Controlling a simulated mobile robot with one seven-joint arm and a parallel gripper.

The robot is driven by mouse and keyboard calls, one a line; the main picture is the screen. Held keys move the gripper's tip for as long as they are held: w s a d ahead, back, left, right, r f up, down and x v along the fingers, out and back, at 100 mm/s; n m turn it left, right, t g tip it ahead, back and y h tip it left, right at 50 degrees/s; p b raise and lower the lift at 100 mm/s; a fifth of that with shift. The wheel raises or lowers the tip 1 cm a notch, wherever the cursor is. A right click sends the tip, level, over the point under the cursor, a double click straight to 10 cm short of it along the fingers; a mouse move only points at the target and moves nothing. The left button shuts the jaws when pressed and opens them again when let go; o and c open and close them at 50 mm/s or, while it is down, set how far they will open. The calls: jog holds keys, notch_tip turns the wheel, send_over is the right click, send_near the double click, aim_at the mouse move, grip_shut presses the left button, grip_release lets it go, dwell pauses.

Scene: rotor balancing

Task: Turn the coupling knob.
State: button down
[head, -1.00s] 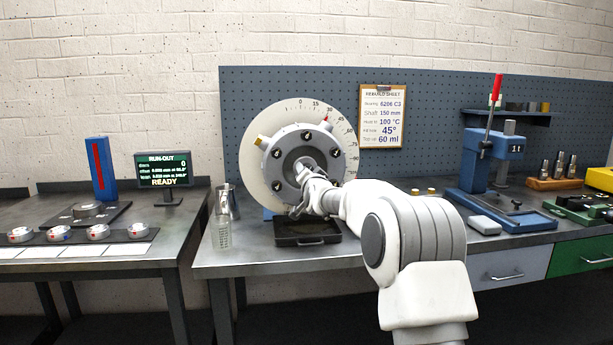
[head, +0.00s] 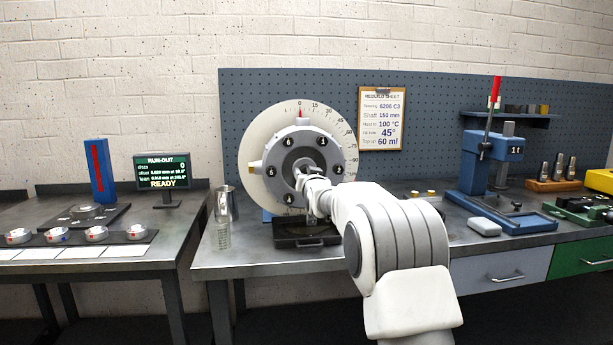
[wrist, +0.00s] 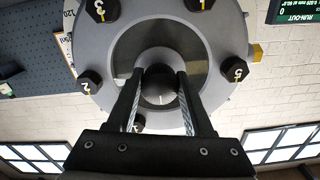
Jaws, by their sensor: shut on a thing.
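The grey coupling hub (head: 322,150) is round, with several dark numbered bolts around its face. It sits in front of a pale degree dial (head: 262,125). A red marker (head: 301,121) on its rim is at the top, near the 0 mark. A yellow marker (head: 255,167) is at its left. My gripper (head: 306,180) is at the hub's centre. In the wrist view, the two fingers (wrist: 159,78) are shut on the dark round coupling knob (wrist: 160,88) at the centre. My arm hides part of the hub's lower right in the head view.
A black tray (head: 290,241) stands below the hub. A blue press (head: 490,160) stands at the right. The readout screen (head: 163,171) shows READY.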

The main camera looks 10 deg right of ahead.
dwell(0.3)
jog(key=shift+c, duration=1.5)
grip_release()
jog(key=s+p, duration=0.1)
jog(key=s, duration=1.6)
jog(key=shift+s, duration=0.25)
